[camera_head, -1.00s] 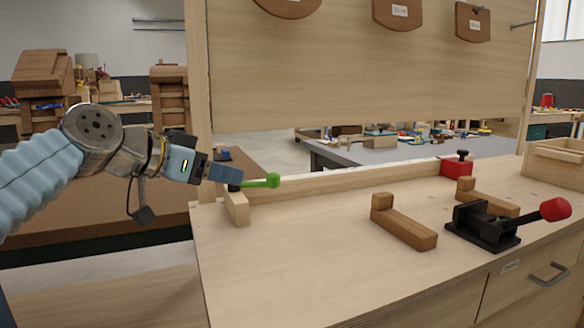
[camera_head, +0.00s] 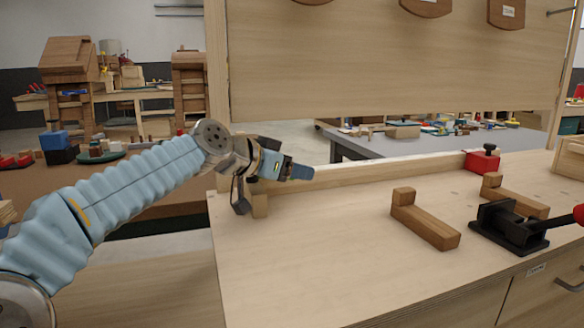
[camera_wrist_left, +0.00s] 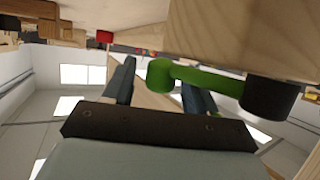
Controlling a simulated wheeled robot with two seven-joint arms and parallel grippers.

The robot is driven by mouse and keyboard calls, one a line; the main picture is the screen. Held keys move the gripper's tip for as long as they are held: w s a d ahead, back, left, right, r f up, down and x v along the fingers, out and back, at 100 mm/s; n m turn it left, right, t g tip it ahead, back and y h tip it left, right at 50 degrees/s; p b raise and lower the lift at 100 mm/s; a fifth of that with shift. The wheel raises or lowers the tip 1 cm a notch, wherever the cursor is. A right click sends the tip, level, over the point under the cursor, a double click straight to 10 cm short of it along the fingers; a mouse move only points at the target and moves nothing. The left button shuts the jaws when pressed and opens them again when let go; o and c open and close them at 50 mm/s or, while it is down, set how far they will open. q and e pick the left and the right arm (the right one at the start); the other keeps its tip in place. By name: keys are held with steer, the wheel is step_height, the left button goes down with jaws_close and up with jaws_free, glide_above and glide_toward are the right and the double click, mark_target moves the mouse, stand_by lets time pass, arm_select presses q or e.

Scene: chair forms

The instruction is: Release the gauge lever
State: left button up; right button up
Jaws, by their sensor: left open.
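The green lever, which appears to be the gauge lever, shows in the left wrist view (camera_wrist_left: 205,80). Its round knob is at the left and its black pivot (camera_wrist_left: 268,99) at the right, close to a pale wooden surface. My left gripper (camera_head: 302,173) is open at the bench's left back corner. In the wrist view the knob appears between its two fingers, and the lever's arm crosses in front of the right finger; I cannot tell whether they touch. In the head view the gripper hides the lever; part of its wooden block (camera_head: 260,206) shows below. My right gripper is not in view.
A black toggle clamp (camera_head: 508,228) with a red handle stands on the bench (camera_head: 330,260) at the right. Two brown L-shaped wooden pieces (camera_head: 425,220) and a red block (camera_head: 482,160) are nearby. A wooden fence runs along the back. The bench's left front is clear.

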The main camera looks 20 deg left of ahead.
arm_select(q)
steer(key=shift+c, duration=0.5)
jaws_close()
